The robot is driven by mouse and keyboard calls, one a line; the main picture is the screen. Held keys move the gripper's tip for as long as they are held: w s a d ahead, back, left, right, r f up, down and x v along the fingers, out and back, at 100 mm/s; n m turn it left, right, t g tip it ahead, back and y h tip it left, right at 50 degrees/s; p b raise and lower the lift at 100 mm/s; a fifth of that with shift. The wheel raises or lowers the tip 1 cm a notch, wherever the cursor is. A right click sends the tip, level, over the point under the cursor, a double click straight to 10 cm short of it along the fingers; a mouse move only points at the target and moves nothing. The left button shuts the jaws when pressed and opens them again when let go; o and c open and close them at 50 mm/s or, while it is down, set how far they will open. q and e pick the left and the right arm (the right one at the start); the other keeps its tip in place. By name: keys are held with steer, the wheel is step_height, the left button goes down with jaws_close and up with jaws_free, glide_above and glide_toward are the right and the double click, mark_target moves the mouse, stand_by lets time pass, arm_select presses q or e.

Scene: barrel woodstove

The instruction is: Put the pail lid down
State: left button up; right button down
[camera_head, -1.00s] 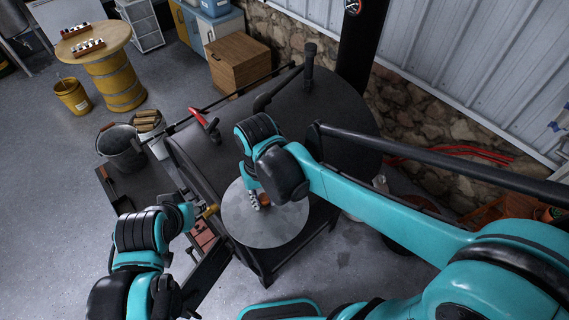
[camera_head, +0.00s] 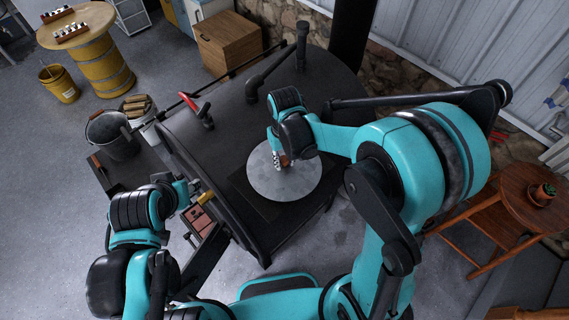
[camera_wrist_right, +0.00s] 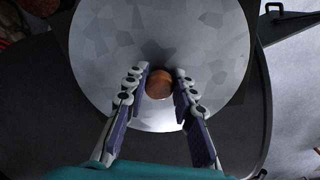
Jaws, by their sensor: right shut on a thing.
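The pail lid (camera_head: 283,182) is a round grey metal disc with an orange-brown wooden knob. My right gripper (camera_head: 283,160) is shut on this knob. In the right wrist view my fingers (camera_wrist_right: 160,84) stand on both sides of the knob, with the lid (camera_wrist_right: 115,45) spread flat below. The lid is over the black stove's top (camera_head: 225,125), near its front right edge, above a dark square plate. I cannot tell whether it touches that surface. My left gripper (camera_head: 190,190) is at the stove's front, by a brass-coloured handle; its fingers are too small to read.
A grey pail (camera_head: 113,137) and a white bucket of firewood (camera_head: 139,107) stand left of the stove. A wooden stool (camera_head: 515,195) with a potted plant is at right.

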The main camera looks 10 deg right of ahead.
mark_target(284, 165)
steer(key=f, duration=0.2)
steer(key=shift+w+f, duration=0.25)
steer(key=shift+f, duration=0.1)
steer(key=shift+s+r, duration=0.1)
steer(key=shift+s, duration=0.05)
steer(key=shift+f+b, duration=0.25)
steer(key=shift+b, duration=0.05)
steer(key=c, duration=1.3)
jaws_free()
steer(key=shift+o, duration=0.2)
steer(key=shift+r, duration=0.15)
